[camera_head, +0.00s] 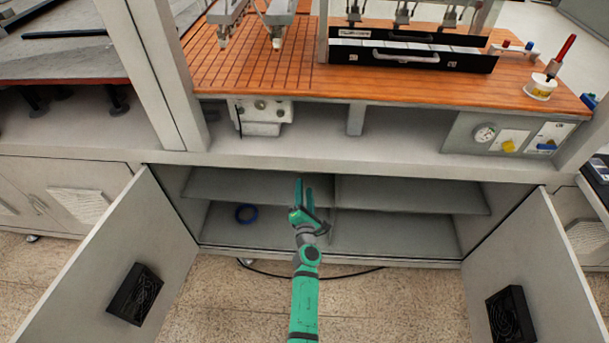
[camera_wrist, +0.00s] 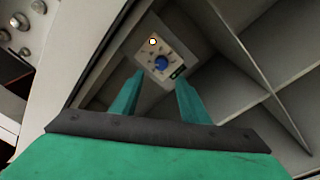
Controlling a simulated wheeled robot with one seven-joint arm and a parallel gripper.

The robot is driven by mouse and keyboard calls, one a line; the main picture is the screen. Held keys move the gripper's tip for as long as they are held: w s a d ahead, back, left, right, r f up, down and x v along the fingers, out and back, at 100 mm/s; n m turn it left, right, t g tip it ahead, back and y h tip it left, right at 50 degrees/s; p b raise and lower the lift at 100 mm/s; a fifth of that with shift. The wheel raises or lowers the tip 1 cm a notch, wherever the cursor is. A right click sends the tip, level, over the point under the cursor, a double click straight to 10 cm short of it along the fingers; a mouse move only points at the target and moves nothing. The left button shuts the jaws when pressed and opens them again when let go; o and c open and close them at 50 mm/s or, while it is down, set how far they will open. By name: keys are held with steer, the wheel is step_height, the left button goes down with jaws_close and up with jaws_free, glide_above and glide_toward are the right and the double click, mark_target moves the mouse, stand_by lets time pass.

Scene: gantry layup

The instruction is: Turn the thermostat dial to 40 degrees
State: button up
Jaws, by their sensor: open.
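The thermostat (camera_wrist: 148,60) shows in the wrist view as a small pale panel inside the cabinet. It carries a blue round dial (camera_wrist: 161,62) and a small round light or knob (camera_wrist: 153,41) above it. The dial's scale and pointer are too small to read. My gripper (camera_wrist: 160,76) is open and empty, with its two green fingers pointing at the panel and the dial between the tips in the picture. It appears short of the dial, with no contact visible. In the head view my gripper (camera_head: 304,188) is at the open cabinet's middle, and I cannot make out the thermostat there.
The cabinet's left door (camera_head: 112,265) and right door (camera_head: 535,270) stand open, with vent boxes on them. Shelves (camera_head: 410,194) and a middle divider flank my gripper. The wooden worktop (camera_head: 250,65) overhangs above.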

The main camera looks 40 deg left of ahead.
steer(key=x, duration=0.8)
steer(key=shift+w+d, duration=0.15)
jaws_close()
